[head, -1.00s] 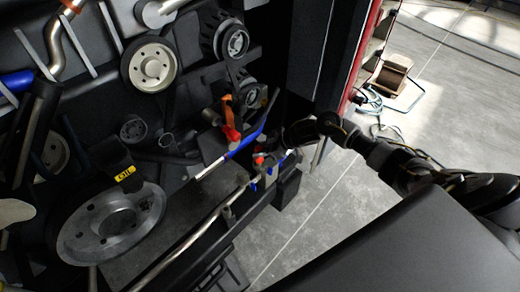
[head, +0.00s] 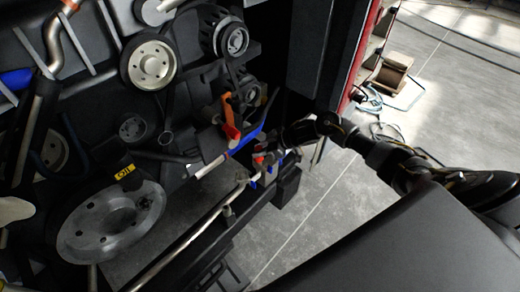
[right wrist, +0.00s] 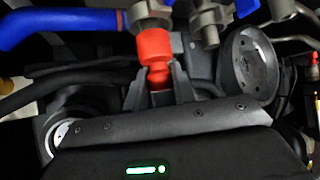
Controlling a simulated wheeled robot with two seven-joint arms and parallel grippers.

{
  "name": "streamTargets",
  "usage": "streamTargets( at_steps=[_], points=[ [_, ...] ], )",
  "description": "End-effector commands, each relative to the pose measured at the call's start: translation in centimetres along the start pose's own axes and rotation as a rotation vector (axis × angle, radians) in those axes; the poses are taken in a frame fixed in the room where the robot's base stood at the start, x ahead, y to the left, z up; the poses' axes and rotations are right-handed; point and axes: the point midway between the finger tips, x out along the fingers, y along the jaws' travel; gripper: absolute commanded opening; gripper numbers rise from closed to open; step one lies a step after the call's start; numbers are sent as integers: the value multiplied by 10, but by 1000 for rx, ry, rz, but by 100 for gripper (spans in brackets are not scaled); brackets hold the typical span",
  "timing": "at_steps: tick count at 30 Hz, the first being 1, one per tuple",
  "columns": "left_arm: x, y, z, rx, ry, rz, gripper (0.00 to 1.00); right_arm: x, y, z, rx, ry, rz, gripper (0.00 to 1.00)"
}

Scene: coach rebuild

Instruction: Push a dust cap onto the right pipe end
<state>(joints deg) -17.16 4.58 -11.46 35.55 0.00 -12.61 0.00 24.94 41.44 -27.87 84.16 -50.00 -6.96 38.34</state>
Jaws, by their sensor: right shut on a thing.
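In the right wrist view a red dust cap (right wrist: 155,46) sits between and just beyond the fingertips of my right gripper (right wrist: 159,80). The gripper is shut on the cap's narrower stem. The cap's far end meets a pale metal pipe end (right wrist: 149,10); I cannot tell how far it is pushed on. In the head view my right gripper (head: 280,141) is dark and partly hidden among the pipes. A small red spot (head: 259,160) shows near it, and I cannot tell if it is the cap. My left gripper is not in view.
A blue hose (right wrist: 60,24) lies left of the cap and a round dark disc (right wrist: 250,66) right of it. In the head view an orange and red part (head: 231,131) and a large pulley (head: 110,222) are nearby. Grey floor (head: 330,220) lies open at right.

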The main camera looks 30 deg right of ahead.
Motion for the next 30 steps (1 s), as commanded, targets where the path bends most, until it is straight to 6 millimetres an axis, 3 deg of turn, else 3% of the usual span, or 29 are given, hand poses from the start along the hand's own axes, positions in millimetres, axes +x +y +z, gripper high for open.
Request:
streamTargets(
  at_steps=[30],
  points=[
    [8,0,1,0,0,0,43,11,0,14,1,0,-1,0]
  ],
)
